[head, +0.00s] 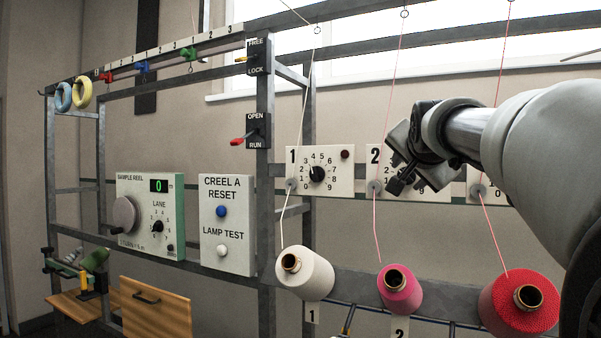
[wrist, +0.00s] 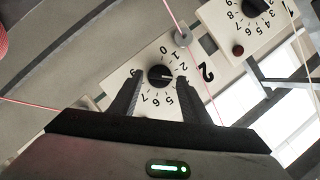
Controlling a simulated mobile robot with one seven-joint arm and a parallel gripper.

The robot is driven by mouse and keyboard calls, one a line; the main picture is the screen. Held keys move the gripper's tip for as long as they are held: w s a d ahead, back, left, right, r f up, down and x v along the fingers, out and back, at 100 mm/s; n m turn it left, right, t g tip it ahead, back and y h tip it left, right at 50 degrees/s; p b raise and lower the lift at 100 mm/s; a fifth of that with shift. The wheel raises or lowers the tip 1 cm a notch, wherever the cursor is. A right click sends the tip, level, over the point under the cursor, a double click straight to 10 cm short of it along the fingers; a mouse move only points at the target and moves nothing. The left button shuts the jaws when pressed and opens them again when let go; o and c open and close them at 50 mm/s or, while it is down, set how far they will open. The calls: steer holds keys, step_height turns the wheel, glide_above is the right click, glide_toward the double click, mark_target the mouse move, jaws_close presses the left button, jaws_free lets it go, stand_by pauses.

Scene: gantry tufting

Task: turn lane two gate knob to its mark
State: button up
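The lane two panel (head: 435,192) is a white plate marked 2 on the creel rail; my gripper (head: 398,180) hides much of its dial in the head view. In the wrist view the lane two gate knob (wrist: 160,76) is round and black, inside a ring of numbers, upside down and tilted there. Its pale pointer line points right in that picture, between the 2 and the 5. My gripper's two dark fingers are spread, with the knob showing between their tips. I cannot tell whether either finger touches it. No separate target mark can be made out.
The lane one panel (head: 340,159) with its knob (head: 317,174) is close on the left. Threads rise from the white cone (head: 305,275), pink cone (head: 400,291) and red cone (head: 519,305), passing near my gripper. A steel post (head: 265,200) stands further left.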

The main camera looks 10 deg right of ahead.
steer(key=c, duration=0.7)
steer(key=shift+c, duration=0.2)
steer(key=n+g+h, duration=0.1)
steer(key=n, duration=0.1)
steer(key=a+n+g+h, duration=0.1)
steer(key=n, duration=0.2)
steer(key=w+n+g+h+p, duration=0.1)
steer(key=n+h, duration=0.1)
steer(key=n, duration=0.1)
steer(key=shift+a+r+g, duration=0.2)
steer(key=shift+g, duration=0.1)
steer(key=n+h, duration=0.1)
steer(key=n, duration=0.1)
steer(key=n+h, duration=0.1)
steer(key=n, duration=0.1)
steer(key=shift+w+a+f+g+h+b, duration=0.2)
steer(key=shift+g+h+b, duration=0.1)
steer(key=shift+g+h, duration=0.1)
steer(key=shift+n, duration=0.3)
